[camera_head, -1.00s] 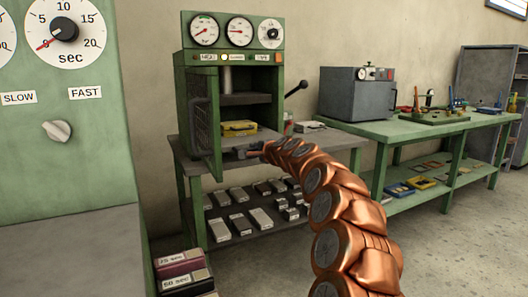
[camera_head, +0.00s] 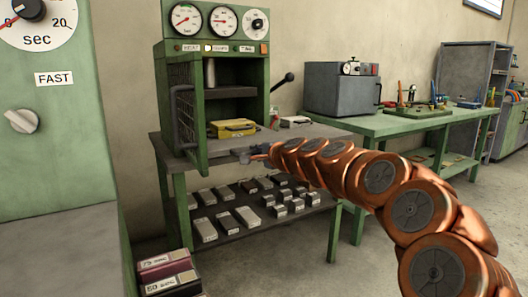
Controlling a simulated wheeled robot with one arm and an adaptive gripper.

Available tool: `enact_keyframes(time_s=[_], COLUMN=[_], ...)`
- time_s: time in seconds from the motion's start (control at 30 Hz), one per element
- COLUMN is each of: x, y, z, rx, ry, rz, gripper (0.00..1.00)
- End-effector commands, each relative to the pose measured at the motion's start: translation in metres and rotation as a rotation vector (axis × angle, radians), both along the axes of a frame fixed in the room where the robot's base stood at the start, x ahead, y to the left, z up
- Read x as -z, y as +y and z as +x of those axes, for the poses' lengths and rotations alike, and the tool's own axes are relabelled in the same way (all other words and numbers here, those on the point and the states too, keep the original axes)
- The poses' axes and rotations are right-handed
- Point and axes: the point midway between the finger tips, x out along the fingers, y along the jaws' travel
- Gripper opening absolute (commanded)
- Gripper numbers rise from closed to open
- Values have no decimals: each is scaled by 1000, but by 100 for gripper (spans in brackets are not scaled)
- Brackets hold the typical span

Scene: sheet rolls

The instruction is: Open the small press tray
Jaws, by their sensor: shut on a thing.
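The small press is the green machine (camera_head: 260,85) with dials on top, standing on a dark table. Its mesh door (camera_head: 184,105) stands open at the left. Its grey tray (camera_head: 223,142) lies low in the opening, with a yellow mould (camera_head: 232,129) on it. My gripper (camera_head: 256,153) is at the tray's front right and appears shut on the tray's front. The fingers are small and partly hidden by my copper-coloured arm, so the exact grip point is unclear.
A black-knobbed lever (camera_head: 289,77) sticks out at the press's right. Several metal blocks (camera_head: 246,216) lie on the lower shelf. A green bench (camera_head: 400,126) with a grey oven (camera_head: 340,90) stands right. A green cabinet (camera_head: 60,150) is close at left.

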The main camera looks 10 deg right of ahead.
Motion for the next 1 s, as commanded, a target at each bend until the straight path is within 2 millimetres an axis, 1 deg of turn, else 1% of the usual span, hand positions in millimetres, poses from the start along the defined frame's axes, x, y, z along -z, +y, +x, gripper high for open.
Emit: enact_keyframes(time_s=[0.2, 0.57, 0.6, 0.8, 0.83, 1.0], x=[1, 1, 1, 0, 0, 0], y=[6, 6, 6, 6, 6, 6], z=[-7, -7, -7, -7, -7, -7], rx=[-11, -12, -12, -11, -11, -11], ry=[1, 1, 1, 1, 1, 0], rz=[0, 0, 0, 0, 0, 0], gripper=[0, 0, 17, 38, 39, 39])
